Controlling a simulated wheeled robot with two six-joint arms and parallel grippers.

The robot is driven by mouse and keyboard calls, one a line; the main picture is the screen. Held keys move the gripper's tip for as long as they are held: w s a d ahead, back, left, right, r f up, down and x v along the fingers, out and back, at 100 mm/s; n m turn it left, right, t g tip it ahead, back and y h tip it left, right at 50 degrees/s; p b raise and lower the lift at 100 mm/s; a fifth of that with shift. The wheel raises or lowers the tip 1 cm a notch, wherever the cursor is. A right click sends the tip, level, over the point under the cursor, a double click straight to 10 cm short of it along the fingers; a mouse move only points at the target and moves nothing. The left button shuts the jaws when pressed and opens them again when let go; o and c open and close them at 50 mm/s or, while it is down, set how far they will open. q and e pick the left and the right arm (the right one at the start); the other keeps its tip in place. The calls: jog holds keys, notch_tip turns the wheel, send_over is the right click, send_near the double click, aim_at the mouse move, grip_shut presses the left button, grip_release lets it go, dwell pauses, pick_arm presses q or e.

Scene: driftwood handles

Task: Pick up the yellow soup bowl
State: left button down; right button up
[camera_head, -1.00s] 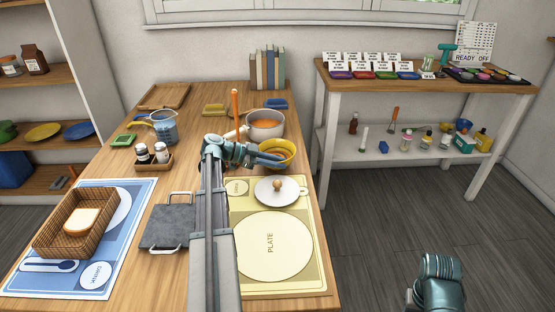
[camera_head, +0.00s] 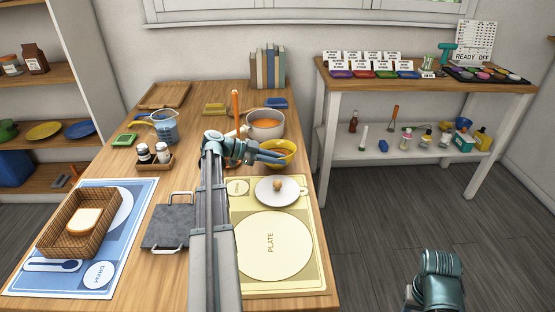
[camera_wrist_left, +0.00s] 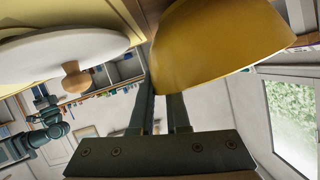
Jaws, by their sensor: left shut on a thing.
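The yellow soup bowl (camera_head: 283,151) is at the right side of the wooden table, just in front of the pot, in the head view. My left gripper (camera_head: 270,157) comes in from the left and is shut on the bowl's near left side. In the left wrist view the bowl (camera_wrist_left: 220,45) fills the upper middle, with its wall at the tips of my left fingers (camera_wrist_left: 162,100). Whether the bowl's base touches the table is hard to tell. My right arm shows at the lower right of the head view, but its fingers cannot be made out.
A pot (camera_head: 264,122) with orange contents stands close behind the bowl. A white lid with a wooden knob (camera_head: 277,185) lies in front, on the yellow placemat (camera_head: 310,265). A grey board (camera_head: 172,222) is left of my arm. The floor right of the table is clear.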

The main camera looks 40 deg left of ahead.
pick_arm(q)
notch_tip(320, 180, up, 2)
jog(key=shift+r+p, duration=0.1)
jog(key=shift+p, duration=0.6)
jog(key=shift+s, duration=0.25)
jog(key=s+r+p, duration=0.1)
jog(key=s, duration=1.4)
jog(key=shift+s+d+r, duration=0.15)
jog(key=shift+d+r, duration=0.05)
jog(key=shift+d, duration=0.25)
